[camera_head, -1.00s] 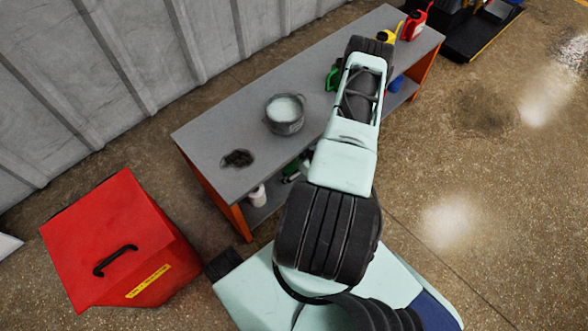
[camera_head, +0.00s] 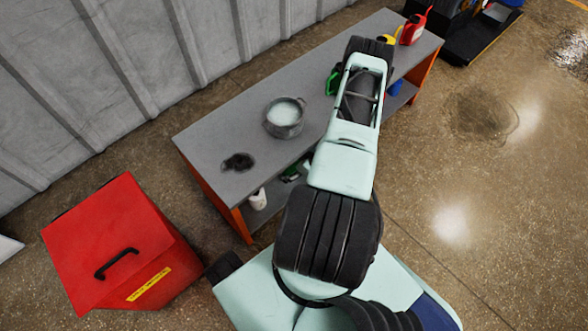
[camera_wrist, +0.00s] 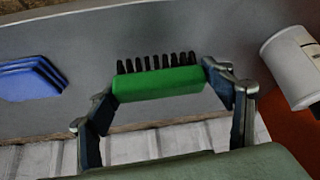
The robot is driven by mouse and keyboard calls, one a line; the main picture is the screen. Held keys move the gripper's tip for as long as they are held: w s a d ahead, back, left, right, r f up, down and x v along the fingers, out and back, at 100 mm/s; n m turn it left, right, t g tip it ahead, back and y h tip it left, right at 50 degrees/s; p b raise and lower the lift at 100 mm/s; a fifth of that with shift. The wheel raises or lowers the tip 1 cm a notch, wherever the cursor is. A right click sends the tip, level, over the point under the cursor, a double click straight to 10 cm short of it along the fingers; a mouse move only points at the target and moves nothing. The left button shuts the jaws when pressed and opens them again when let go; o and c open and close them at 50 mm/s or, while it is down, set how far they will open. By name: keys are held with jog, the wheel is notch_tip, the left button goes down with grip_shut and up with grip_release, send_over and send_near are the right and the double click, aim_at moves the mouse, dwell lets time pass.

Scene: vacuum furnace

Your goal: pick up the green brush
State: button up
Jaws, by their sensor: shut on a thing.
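The green brush (camera_wrist: 150,85) is a green block with a row of black bristles, in the middle of the wrist view. My gripper (camera_wrist: 162,88) is shut on it, with one finger at each end of the block. The bristles point to the top of the picture, over a grey surface (camera_wrist: 185,32). I cannot tell whether the brush touches that surface.
A blue item (camera_wrist: 30,78) and white container (camera_wrist: 292,66) flank the brush. A red bin (camera_head: 110,240) stands left.

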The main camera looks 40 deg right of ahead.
notch_tip(320, 180, up, 3)
jog(key=shift+f+p, duration=0.15)
jog(key=shift+p, duration=0.45)
jog(key=s+d+p, duration=0.1)
jog(key=s+d, duration=0.1)
jog(key=s, duration=0.6)
jog(key=s+d+p, duration=0.1)
jog(key=s+d, duration=0.1)
jog(key=s, duration=0.7)
jog(key=shift+s+d+p, duration=0.2)
jog(key=shift+d+p, duration=0.2)
jog(key=shift+f, duration=0.1)
jog(key=o, duration=0.6)
jog(key=c, duration=0.4)
jog(key=shift+c, duration=0.2)
